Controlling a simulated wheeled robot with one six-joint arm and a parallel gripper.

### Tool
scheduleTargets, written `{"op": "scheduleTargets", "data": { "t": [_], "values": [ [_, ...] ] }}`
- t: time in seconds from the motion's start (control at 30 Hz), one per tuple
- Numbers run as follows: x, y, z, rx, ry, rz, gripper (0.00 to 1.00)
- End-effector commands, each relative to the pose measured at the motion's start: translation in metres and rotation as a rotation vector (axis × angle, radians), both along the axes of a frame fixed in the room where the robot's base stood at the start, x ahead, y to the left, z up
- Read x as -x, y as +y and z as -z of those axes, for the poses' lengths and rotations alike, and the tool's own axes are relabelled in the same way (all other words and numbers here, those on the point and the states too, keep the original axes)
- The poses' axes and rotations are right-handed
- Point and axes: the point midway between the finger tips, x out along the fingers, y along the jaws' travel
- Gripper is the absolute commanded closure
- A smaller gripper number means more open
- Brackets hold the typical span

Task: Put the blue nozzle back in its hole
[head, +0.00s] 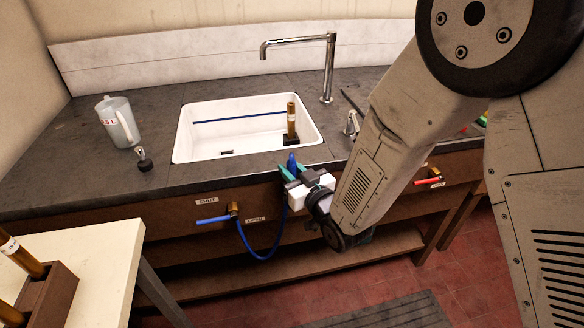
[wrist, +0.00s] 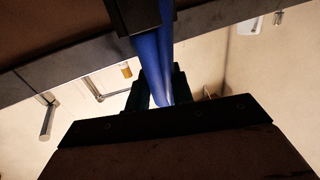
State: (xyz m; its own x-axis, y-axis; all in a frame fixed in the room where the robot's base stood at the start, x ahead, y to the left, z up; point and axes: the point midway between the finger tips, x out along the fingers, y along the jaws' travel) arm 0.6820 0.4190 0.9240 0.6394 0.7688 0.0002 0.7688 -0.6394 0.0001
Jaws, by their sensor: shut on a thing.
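The blue nozzle (head: 292,160) stands roughly upright in my gripper (head: 291,171), just in front of the counter's front edge below the sink. My gripper's green fingers are shut on it. In the wrist view the blue nozzle (wrist: 152,62) runs between the dark fingers of my gripper (wrist: 160,92), with a black part across its upper end. A blue hose (head: 262,257) hangs in a loop from beneath my gripper to a brass valve (head: 233,209) on the counter front. I cannot make out the nozzle's hole; my gripper and arm may cover it.
A white sink (head: 190,140) holds a brass tube (head: 291,117) upright at its right side. A tap (head: 328,70) stands behind. A clear jug (head: 118,122) and a black stopper (head: 144,160) are on the left counter. A white table (head: 105,270) is at lower left.

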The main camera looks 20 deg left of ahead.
Motion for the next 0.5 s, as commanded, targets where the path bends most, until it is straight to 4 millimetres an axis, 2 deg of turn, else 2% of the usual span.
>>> {"op": "scheduleTargets", "data": {
  "t": [0.5],
  "values": [
    [0.0,0.0,0.013,0.001,0.001,0.0,1.0]
  ]
}}
